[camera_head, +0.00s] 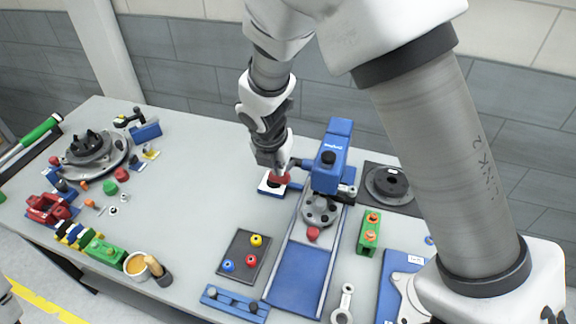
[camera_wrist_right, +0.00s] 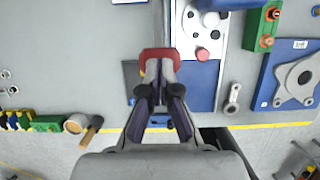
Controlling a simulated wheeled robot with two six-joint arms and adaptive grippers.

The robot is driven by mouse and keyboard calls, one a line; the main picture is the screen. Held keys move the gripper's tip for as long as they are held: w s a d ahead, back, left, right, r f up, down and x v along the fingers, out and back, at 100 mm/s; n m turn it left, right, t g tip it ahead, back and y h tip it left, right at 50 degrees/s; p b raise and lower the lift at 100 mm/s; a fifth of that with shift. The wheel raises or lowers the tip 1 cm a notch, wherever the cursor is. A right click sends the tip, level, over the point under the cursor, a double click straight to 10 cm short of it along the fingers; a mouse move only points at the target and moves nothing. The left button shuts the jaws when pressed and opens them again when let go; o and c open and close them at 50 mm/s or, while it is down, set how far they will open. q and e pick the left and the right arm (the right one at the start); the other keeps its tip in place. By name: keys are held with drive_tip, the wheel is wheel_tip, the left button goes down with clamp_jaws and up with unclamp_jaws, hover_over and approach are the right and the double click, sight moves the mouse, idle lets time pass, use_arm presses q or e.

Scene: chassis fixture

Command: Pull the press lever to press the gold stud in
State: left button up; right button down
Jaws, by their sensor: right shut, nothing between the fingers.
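The blue press (camera_head: 326,176) stands at the middle back of the table on its long blue base (camera_head: 295,278). Its lever reaches left from the press head and ends in a red handle (camera_head: 281,178). My right gripper (camera_head: 272,166) points down at this handle, its fingertips closed at or just above it. In the right wrist view the red handle (camera_wrist_right: 158,53) lies across the tips of the shut fingers (camera_wrist_right: 160,75); whether they touch it I cannot tell. A grey round part (camera_head: 318,211) sits below the press head. I cannot make out the gold stud. My left gripper is out of view.
A white-topped blue block (camera_head: 270,190) lies under the handle. A dark tray (camera_head: 240,268) with colored knobs is in front. A green block (camera_head: 368,238) and black disc (camera_head: 385,185) stand right of the press.

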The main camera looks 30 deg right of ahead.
sight(278, 179)
drive_tip(key=shift+f+b, duration=0.4)
drive_tip(key=shift+f, duration=0.4)
drive_tip(key=shift+w+d+f, duration=0.1)
drive_tip(key=shift+w+f, duration=0.05)
drive_tip(key=shift+f, duration=0.15)
drive_tip(key=shift+s+a+f, duration=0.1)
drive_tip(key=shift+s+f, duration=0.05)
drive_tip(key=shift+f, duration=0.25)
drive_tip(key=shift+s+a+f, duration=0.1)
drive_tip(key=shift+s+f, duration=0.05)
drive_tip(key=shift+f, duration=0.25)
drive_tip(key=shift+s+a+f+b, duration=0.15)
drive_tip(key=shift+f+b, duration=0.35)
drive_tip(key=shift+f, duration=0.4)
